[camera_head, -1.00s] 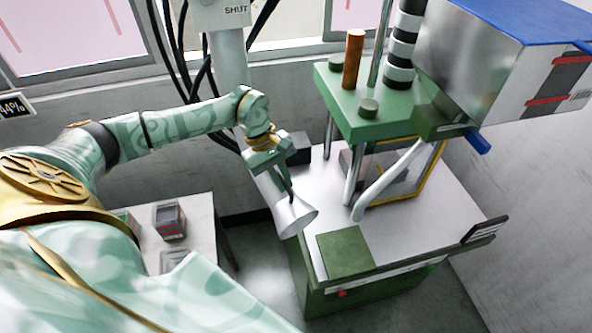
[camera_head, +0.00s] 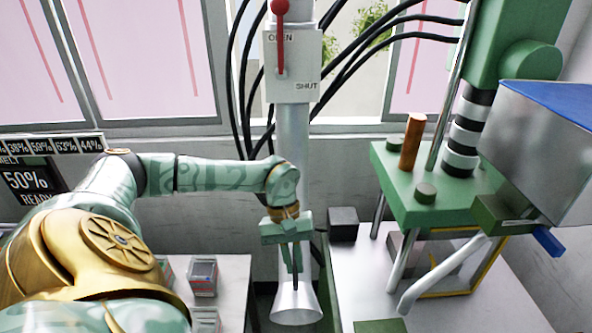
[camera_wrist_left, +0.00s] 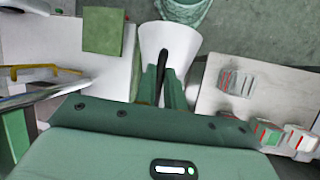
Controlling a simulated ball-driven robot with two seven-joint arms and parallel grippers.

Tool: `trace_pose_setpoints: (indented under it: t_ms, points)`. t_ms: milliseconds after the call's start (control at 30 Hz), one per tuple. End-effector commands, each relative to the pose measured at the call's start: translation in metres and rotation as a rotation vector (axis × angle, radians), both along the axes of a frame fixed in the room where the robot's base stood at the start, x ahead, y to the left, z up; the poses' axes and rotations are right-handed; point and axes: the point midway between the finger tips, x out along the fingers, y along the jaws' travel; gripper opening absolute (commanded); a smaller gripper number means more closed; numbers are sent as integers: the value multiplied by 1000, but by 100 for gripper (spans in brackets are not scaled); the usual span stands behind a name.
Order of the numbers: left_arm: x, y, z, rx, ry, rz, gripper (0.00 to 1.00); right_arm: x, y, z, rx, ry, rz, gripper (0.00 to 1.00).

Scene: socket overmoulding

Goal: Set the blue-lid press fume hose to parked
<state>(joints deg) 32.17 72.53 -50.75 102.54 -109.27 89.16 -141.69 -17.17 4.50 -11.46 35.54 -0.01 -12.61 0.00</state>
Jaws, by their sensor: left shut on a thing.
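The fume hose is a pale upright pipe (camera_head: 293,135) ending in a white flared hood (camera_head: 297,304), which also shows in the wrist view (camera_wrist_left: 168,38). My left gripper (camera_head: 296,268) is shut on the hose's lower end by a dark bar just above the hood; its fingers also show in the wrist view (camera_wrist_left: 166,88). The hood hangs in the gap by the left edge of the press table. The blue-lid press (camera_head: 430,190) is green, with a grey blue-lidded box (camera_head: 550,135) at its right. My right gripper is not in view.
A white box marked OPEN and SHUT with a red lever (camera_head: 281,45) sits on the pipe. Black cables (camera_head: 245,90) hang beside it. A side table (camera_head: 232,285) with small boxes (camera_head: 203,277) stands left. A dark block (camera_head: 343,224) sits at the press table's back corner.

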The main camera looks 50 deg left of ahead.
Motion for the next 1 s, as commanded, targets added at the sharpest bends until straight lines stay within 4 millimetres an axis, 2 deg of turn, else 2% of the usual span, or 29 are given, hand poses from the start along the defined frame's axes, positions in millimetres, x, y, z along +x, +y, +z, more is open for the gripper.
trace_pose_setpoints:
  t_ms: [33,133,167,200,233,567,900,1000]
  points:
    - [5,2,6,0,-15,5,0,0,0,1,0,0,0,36]
    - [5,2,6,0,-15,5,0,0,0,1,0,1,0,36]
    - [5,2,6,0,-15,5,19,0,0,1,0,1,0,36]
    - [5,1,6,0,-15,5,30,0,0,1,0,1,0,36]
    - [4,1,5,0,-13,5,32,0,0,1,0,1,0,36]
    - [4,3,7,1,-8,4,32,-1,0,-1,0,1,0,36]
    - [12,26,58,2,-12,5,32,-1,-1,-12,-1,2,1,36]
    - [13,30,67,1,-11,6,32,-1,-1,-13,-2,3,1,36]
